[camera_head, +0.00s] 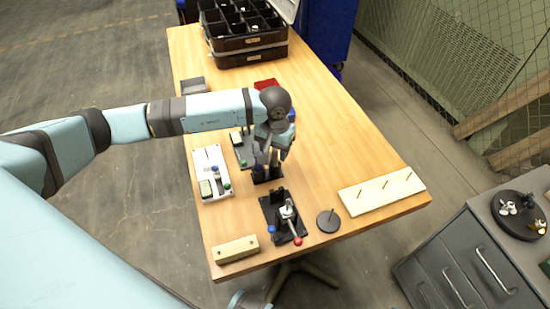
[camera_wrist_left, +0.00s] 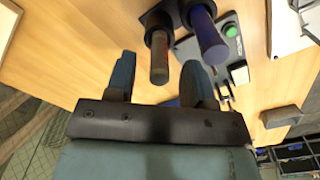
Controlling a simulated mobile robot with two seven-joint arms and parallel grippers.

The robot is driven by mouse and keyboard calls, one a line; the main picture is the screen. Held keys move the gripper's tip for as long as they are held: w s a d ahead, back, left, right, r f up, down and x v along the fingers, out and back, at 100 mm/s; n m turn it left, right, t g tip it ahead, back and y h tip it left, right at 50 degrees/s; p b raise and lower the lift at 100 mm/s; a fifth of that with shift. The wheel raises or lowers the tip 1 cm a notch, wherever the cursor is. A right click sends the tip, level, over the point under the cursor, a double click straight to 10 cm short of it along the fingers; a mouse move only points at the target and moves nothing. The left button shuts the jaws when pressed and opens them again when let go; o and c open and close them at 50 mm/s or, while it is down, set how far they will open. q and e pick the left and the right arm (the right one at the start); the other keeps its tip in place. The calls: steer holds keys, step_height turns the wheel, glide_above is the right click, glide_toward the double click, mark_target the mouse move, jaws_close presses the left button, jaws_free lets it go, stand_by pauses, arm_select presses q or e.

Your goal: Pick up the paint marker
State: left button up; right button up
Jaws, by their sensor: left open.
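A black holder (camera_head: 275,174) stands on the wooden table below my left gripper (camera_head: 268,152). Two marker-like cylinders stand in it. In the left wrist view one is blue (camera_wrist_left: 208,42), and the other is dark with a tan-grey end (camera_wrist_left: 159,66); I cannot tell which is the paint marker. My left gripper is open, and in the left wrist view (camera_wrist_left: 158,66) the dark cylinder shows between its fingers. The blue one is outside, past the right-hand finger. I cannot tell whether the fingers touch either. My right gripper is not in view.
A toggle clamp on a black plate (camera_head: 270,207), a round grey disc (camera_head: 327,223), a pegged board (camera_head: 370,198) and a wooden block (camera_head: 236,249) lie nearer the table's front edge. A white panel (camera_head: 206,160) is left. Black bins (camera_head: 250,48) stand at the back.

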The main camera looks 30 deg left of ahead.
arm_select(q)
step_height(320, 180, down, 2)
steer(key=shift+f, duration=0.25)
jaws_close()
steer(key=shift+r, duration=0.1)
step_height(320, 180, up, 20)
steer(key=shift+b, duration=0.35)
stand_by(0.4)
